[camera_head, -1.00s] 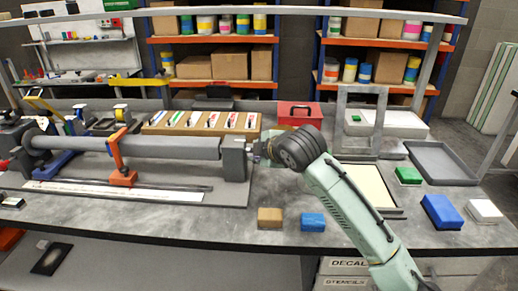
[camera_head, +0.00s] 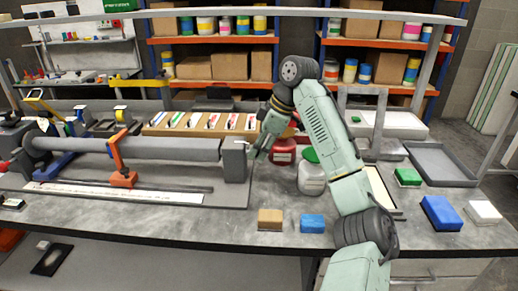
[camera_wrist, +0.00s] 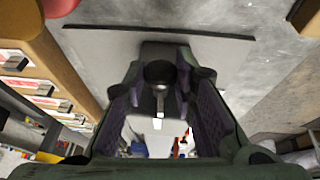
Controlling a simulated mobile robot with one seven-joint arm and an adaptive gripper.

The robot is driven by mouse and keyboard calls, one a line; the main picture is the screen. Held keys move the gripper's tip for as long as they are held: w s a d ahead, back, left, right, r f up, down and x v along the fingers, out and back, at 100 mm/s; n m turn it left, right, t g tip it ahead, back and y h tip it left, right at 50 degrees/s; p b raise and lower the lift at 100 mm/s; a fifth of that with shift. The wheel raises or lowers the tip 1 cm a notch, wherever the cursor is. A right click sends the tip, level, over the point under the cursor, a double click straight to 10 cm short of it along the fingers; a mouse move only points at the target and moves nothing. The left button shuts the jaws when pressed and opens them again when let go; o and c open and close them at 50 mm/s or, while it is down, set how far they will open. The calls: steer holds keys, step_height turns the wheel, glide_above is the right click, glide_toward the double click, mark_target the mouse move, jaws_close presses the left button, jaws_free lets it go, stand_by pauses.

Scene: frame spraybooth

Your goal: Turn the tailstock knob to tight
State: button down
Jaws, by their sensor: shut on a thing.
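The tailstock (camera_head: 236,160) is a dark grey block at the right end of the long grey tube (camera_head: 150,148) in the head view. My gripper (camera_head: 258,152) is at its right side, small and partly hidden by its own links. In the wrist view, my gripper (camera_wrist: 160,85) has its two fingers on either side of a dark round knob (camera_wrist: 159,71) with a silver stem and is shut on it. Any tight or loose marking on the knob is not legible.
A red-lidded jar (camera_head: 283,153) and a clear jar with a green lid (camera_head: 311,182) stand close to my arm. A tan block (camera_head: 270,219) and a blue block (camera_head: 312,223) lie near the front edge. An orange-red clamp (camera_head: 123,178) stands by the tube.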

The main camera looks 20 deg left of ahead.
steer(key=shift+f+g, duration=0.15)
steer(key=shift+g, duration=0.45)
steer(key=c, duration=1.3)
jaws_free()
steer(key=shift+w, duration=0.1)
steer(key=v, duration=1.2)
steer(key=shift+a, duration=0.15)
